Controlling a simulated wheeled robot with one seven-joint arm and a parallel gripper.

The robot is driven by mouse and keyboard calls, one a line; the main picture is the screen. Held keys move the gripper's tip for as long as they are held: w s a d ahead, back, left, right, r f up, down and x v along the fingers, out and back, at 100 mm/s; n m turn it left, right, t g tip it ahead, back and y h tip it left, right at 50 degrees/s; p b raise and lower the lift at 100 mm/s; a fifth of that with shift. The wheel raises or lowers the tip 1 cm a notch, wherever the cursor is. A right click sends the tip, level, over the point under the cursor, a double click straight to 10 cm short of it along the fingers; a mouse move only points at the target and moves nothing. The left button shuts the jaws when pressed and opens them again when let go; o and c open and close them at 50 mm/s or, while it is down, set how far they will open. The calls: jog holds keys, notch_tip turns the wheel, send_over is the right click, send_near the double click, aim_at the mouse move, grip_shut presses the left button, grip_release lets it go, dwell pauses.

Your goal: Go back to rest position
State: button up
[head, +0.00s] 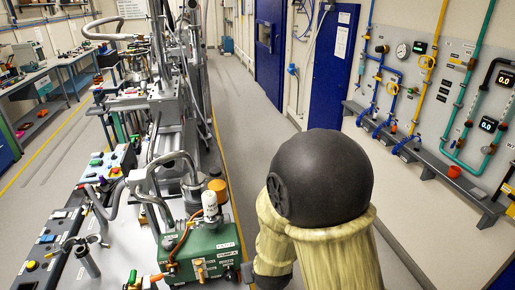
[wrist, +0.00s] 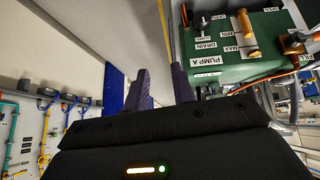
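My gripper (wrist: 160,70) shows in the wrist view as two dark fingers with a clear gap between them. It is open, and nothing is between the fingers. The fingers are beside a green pump box (wrist: 220,68) labelled PUMP A, which fills the upper right of the wrist view. I cannot tell whether they touch it. In the head view my arm's dark round joint and cream sleeve stand at lower right of centre, and my gripper is hidden there. The green box (head: 203,248) stands at the bottom, left of my arm.
A bench crowded with pipes, valves and metal posts (head: 165,105) runs along the left. On the right is a wall panel (head: 450,85) with gauges and coloured pipes, above a low grey shelf (head: 440,168). The aisle floor (head: 240,110) towards the blue door (head: 270,45) is clear.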

jog(key=s+d+r+m+g, duration=0.1)
jog(key=s+d+r+g, duration=0.1)
jog(key=d, duration=0.5)
jog(key=s+d+r+m+g, duration=0.2)
jog(key=s+d+r, duration=0.3)
jog(key=s+d, duration=0.2)
jog(key=shift+g+h, duration=0.3)
jog(key=shift+h, duration=0.1)
